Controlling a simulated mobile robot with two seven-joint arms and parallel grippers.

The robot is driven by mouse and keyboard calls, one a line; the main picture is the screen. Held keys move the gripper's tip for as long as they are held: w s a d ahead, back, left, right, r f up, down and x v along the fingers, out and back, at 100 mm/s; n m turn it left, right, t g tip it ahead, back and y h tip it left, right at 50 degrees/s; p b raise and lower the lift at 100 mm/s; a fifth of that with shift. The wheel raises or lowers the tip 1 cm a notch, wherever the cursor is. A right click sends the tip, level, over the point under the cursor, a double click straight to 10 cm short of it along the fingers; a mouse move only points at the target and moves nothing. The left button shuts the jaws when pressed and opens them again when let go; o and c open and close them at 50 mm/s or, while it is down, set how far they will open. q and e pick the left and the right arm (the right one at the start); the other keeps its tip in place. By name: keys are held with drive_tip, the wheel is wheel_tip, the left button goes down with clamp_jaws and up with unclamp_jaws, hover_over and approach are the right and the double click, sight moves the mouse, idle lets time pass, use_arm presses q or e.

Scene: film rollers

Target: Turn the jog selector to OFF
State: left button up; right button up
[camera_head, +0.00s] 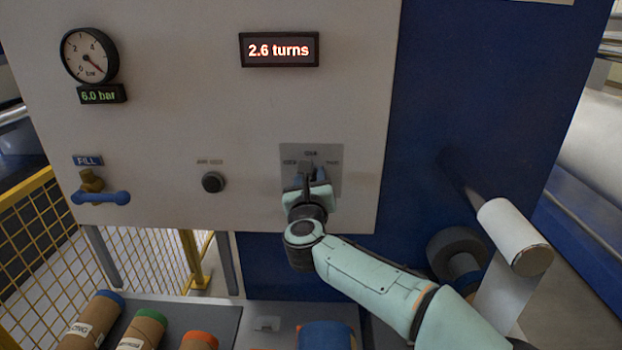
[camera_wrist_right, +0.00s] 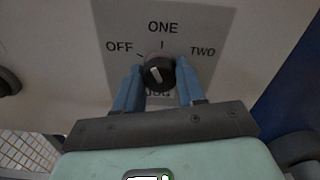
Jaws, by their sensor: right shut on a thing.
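The jog selector (camera_wrist_right: 157,75) is a round black knob with a white pointer mark, on a grey plate (camera_wrist_right: 206,30) marked OFF, ONE and TWO. In the right wrist view the mark leans a little left of upright, on the OFF side of ONE. My right gripper (camera_wrist_right: 158,85) is shut on the knob, with one blue finger on its left and one on its right. In the head view this gripper (camera_head: 312,177) covers most of the knob, and the plate (camera_head: 335,185) shows around it. My left gripper is not in view.
A black button (camera_head: 213,182) is left of the plate, and a blue-handled FILL valve (camera_head: 100,197) is farther left. A display (camera_head: 279,50) reads 2.6 turns; a gauge (camera_head: 89,55) is at upper left. Rolls (camera_head: 143,330) lie below the panel. A white roller (camera_head: 515,237) sticks out at right.

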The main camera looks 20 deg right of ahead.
drive_tip(key=n+p, duration=0.1)
drive_tip(key=n, duration=0.5)
drive_tip(key=shift+n, duration=0.3)
idle(0.4)
drive_tip(key=o, duration=1.1)
drive_tip(key=shift+c, duration=0.2)
drive_tip(key=b+v, duration=0.2)
drive_tip(key=v, duration=1.1)
drive_tip(key=shift+s+a+b, duration=0.2)
drive_tip(key=shift+b, duration=0.2)
